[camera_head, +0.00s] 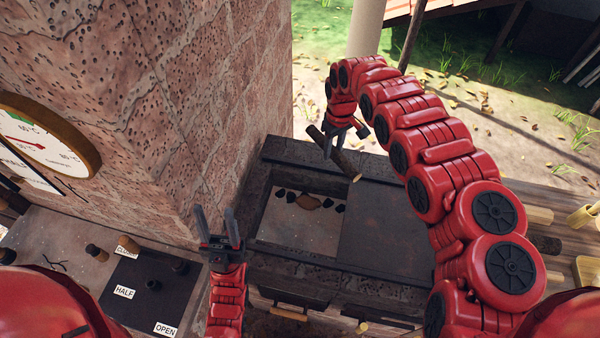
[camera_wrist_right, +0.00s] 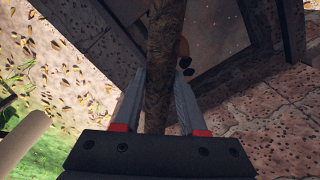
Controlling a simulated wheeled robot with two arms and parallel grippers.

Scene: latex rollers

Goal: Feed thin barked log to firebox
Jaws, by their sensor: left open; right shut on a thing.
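A thin barked log (camera_head: 334,153) is held in my right gripper (camera_head: 333,146) above the far side of the firebox. In the right wrist view the log (camera_wrist_right: 163,70) runs between the two fingers of the gripper (camera_wrist_right: 162,112). The firebox (camera_head: 340,276) is a dark stone-rimmed box with an open top on its left part. Inside the opening are several dark lumps and a brown piece (camera_head: 308,202) on a pale floor. My left gripper (camera_head: 231,228) is open and empty, pointing up near the front left corner of the firebox.
A brick wall (camera_head: 150,90) with a round temperature gauge (camera_head: 45,135) rises at the left. A dark panel (camera_head: 150,288) with labels HALF and OPEN lies at lower left. Several cut logs (camera_head: 538,215) lie at the right. Leafy grass is beyond.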

